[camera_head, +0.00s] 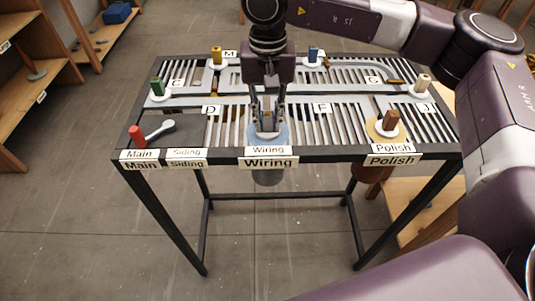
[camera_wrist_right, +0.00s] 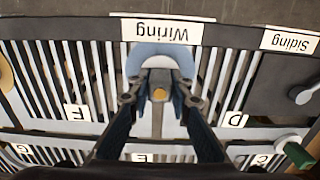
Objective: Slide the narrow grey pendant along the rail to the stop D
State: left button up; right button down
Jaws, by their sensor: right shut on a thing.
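My right gripper (camera_head: 267,124) is shut on the stem of a pendant at the Wiring label, and the stem is mostly hidden by the fingers. The pendant's pale blue-grey disc (camera_head: 283,134) lies around the fingertips, and a grey body (camera_head: 268,178) hangs below the front edge. I take this for the narrow grey pendant. In the right wrist view the fingers (camera_wrist_right: 158,98) close in front of the pale disc (camera_wrist_right: 160,55). The stop D label (camera_head: 211,110) lies left of the gripper; it also shows in the wrist view (camera_wrist_right: 234,119). My left gripper is out of view.
A red handle (camera_head: 137,137) with a grey lever (camera_head: 160,130) is at Main. Green (camera_head: 158,86), yellow (camera_head: 216,56), blue (camera_head: 313,55) and cream (camera_head: 424,82) pegs stand farther back. A brown peg (camera_head: 391,120) stands at Polish. The slotted area around D looks clear.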

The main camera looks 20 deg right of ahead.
pick_arm(q)
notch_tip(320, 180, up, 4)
jog(key=p, duration=0.3)
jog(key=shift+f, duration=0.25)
pick_arm(e)
jog(key=w+d, duration=0.3)
jog(key=w, duration=1)
jog(key=shift+w+d, duration=0.2)
jog(key=shift+d, duration=0.2)
jog(key=shift+a, duration=0.1)
